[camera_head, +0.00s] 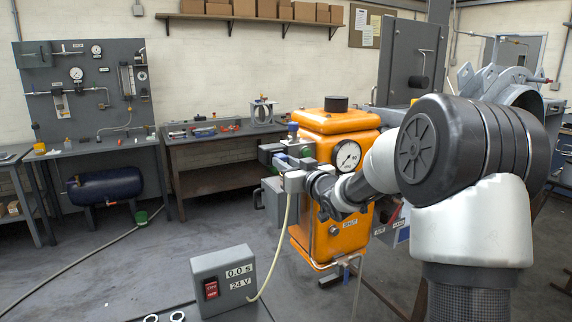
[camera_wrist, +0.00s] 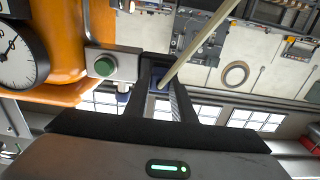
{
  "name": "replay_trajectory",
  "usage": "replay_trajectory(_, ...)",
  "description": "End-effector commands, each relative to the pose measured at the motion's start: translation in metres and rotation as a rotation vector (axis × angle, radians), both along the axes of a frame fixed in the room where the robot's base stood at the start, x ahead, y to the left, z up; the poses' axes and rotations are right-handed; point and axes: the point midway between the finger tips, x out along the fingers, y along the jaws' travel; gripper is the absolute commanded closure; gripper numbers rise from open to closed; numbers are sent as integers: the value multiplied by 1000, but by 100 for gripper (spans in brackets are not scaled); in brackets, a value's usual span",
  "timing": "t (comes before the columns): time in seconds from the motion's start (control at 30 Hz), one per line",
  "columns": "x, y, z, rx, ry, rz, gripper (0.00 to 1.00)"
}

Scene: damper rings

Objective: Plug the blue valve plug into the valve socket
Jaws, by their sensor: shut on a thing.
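The orange unit (camera_head: 335,215) with a round dial gauge (camera_head: 347,156) stands in the middle of the head view; its orange side also fills the upper left of the wrist view (camera_wrist: 88,25). My gripper (camera_head: 298,180) is at the unit's left side, beside the grey valve blocks (camera_head: 302,150). In the wrist view my gripper (camera_wrist: 162,75) is shut on the blue valve plug (camera_wrist: 160,84), mostly hidden between the dark fingers. A pale cable (camera_wrist: 205,40) runs from the plug. A grey block with a green button (camera_wrist: 105,66) is just left of the fingers. I cannot make out the socket's opening.
The cable (camera_head: 287,240) hangs down to a grey box with a red switch (camera_head: 223,281), reading 0.0 s and 24 V. A workbench (camera_head: 215,135) and a gauge panel (camera_head: 85,90) stand behind. The floor left of the unit is mostly clear.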

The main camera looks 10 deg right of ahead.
Motion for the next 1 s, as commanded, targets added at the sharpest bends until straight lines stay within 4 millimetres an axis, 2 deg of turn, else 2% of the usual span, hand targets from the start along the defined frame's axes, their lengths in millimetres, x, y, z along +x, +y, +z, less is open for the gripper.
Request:
replay_trajectory(0.2,1,0,1,1,-2,0,100)
replay_trajectory(0.23,1,0,1,1,-2,0,74)
replay_trajectory(0.33,1,0,1,1,-2,0,57)
replay_trajectory(0.37,1,0,1,1,-2,0,55)
replay_trajectory(0.73,-5,-2,0,-1,0,-1,55)
replay_trajectory(0.87,-24,-8,1,-3,-1,-2,55)
replay_trajectory(1.0,-55,-19,1,-3,-2,-4,55)
